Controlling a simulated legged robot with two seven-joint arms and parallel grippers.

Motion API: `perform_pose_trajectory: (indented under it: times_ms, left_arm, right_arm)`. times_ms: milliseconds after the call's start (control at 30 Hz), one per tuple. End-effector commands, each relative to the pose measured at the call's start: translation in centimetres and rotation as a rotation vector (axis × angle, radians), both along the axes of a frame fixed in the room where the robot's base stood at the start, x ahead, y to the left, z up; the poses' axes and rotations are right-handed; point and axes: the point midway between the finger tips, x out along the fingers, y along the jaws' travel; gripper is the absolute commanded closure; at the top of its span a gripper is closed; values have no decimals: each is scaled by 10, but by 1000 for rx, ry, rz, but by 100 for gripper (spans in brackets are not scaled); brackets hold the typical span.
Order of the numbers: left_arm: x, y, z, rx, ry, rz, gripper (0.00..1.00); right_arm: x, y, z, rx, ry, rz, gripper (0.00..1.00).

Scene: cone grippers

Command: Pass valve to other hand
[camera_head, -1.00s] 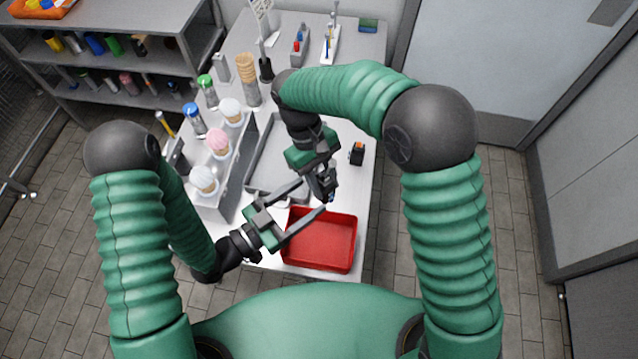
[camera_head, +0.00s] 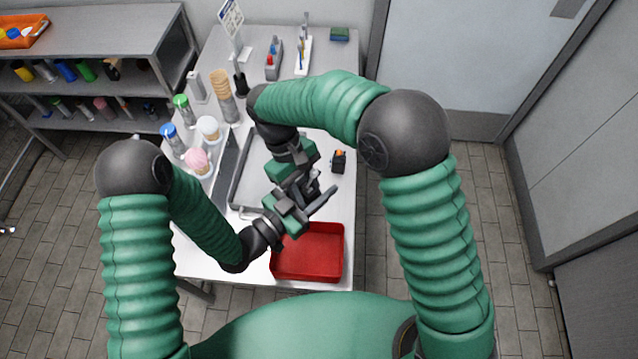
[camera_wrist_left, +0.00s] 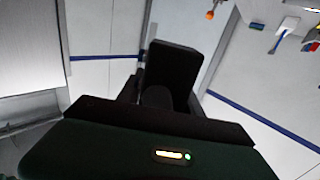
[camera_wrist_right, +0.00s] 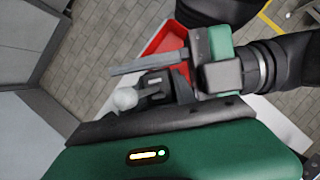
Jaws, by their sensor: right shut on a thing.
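My left gripper (camera_head: 312,187) comes in from the left over the table. Its jaws are spread, with one long finger reaching up and right; the other is mostly hidden. My right gripper (camera_head: 306,194) hangs down from above, shut on the valve, right at the left gripper's jaws. The valve is mostly hidden by the grippers in the head view. In the right wrist view a pale rounded piece (camera_wrist_right: 125,98) shows below the left gripper's long finger; it appears to be part of the valve. I cannot tell if the left fingers touch it.
A red tray (camera_head: 280,268) sits at the table's near edge, just below the grippers. A grey tray (camera_head: 236,190) lies behind and left. Ice-cream cones and bottles stand at the left, including a pink-topped cone (camera_head: 198,160). A small dark block (camera_head: 339,163) stands right.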

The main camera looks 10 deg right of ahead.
Motion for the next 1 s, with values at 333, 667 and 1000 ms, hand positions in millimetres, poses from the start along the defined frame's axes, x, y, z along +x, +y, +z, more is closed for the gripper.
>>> perform_pose_trajectory:
  times_ms: [333,667,1000]
  left_arm:
    - [-2,-1,0,-1,2,-5,100]
    - [-2,-1,1,-2,0,-6,100]
    - [-2,-2,1,-2,1,-7,100]
  right_arm:
    - [1,0,0,2,-5,0,100]
    - [1,0,0,2,-4,1,42]
    - [15,11,36,7,-9,2,42]
